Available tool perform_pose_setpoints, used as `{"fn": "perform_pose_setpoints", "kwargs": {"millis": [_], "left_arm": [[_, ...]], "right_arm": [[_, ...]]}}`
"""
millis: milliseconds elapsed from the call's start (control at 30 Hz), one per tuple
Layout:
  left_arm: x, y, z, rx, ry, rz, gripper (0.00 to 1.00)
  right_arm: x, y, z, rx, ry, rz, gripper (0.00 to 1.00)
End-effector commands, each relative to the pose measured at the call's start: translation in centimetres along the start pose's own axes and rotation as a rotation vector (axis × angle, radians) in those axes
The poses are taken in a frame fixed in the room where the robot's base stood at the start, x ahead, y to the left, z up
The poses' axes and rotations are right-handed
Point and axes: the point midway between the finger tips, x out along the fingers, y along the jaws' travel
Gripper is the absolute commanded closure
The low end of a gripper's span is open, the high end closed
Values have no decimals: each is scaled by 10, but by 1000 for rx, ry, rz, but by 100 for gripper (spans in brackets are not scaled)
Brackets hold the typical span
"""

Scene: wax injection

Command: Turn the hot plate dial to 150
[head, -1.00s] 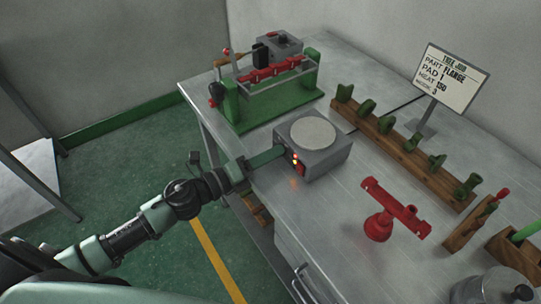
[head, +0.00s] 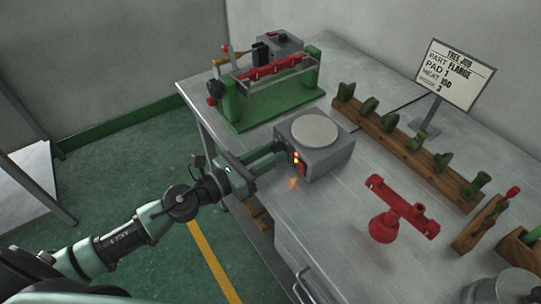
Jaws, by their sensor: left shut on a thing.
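The hot plate (head: 325,160) is a grey box with a round pale top, near the left edge of the metal bench. Its front face shows small glowing red and yellow lights. My left gripper (head: 284,152) reaches in from the left, with its fingers at the left part of the hot plate's front face. It is shut on the dial, which the fingers hide, so its setting cannot be read. My right gripper is not in view. The sign (head: 451,77) reads TREE JOB, part FLANGE, pad 1, heat 150.
A green machine with a red bar (head: 262,98) stands behind the hot plate. A wooden rack (head: 412,150) with several green pieces lies to the right. A red fixture (head: 402,208) stands at the front, and a metal pot (head: 516,287) at the lower right.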

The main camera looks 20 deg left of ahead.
Motion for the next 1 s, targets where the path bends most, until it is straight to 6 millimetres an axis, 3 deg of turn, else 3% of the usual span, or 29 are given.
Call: {"fn": "perform_pose_setpoints", "kwargs": {"millis": [400,1000], "left_arm": [[-1,0,-4,260,-7,2,100],[-1,0,-4,330,-9,2,100]], "right_arm": [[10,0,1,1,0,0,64],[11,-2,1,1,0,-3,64]]}}
